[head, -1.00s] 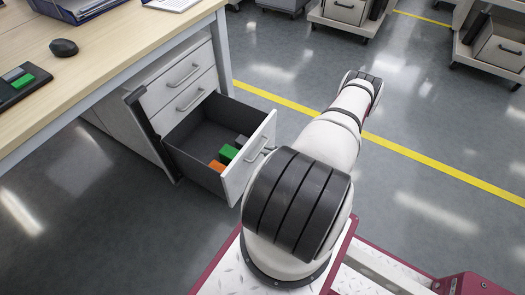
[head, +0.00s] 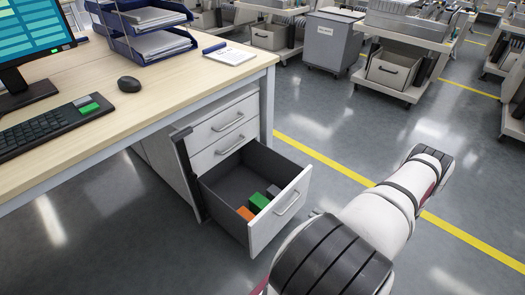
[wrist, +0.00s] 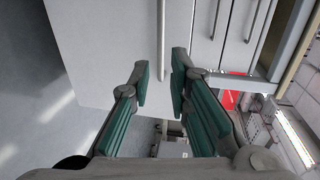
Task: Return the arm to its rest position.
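My gripper (wrist: 162,77) is open and empty in the wrist view, its two teal-padded fingers apart. Beyond them is a white drawer front with a vertical-looking bar handle (wrist: 162,35); the handle's lower end appears near the gap between the fingertips, and I cannot tell the distance. In the head view my white arm (head: 385,215) reaches from the bottom edge up to the right, beside the open drawer (head: 283,218). My gripper is mostly or wholly hidden there behind the arm.
The pulled-out drawer holds an orange block (head: 245,213), a green block (head: 259,202) and a grey block (head: 273,191). The desk (head: 170,90) stands left. Trolleys (head: 405,73) and a grey bin (head: 332,42) stand behind; open floor lies around the yellow line.

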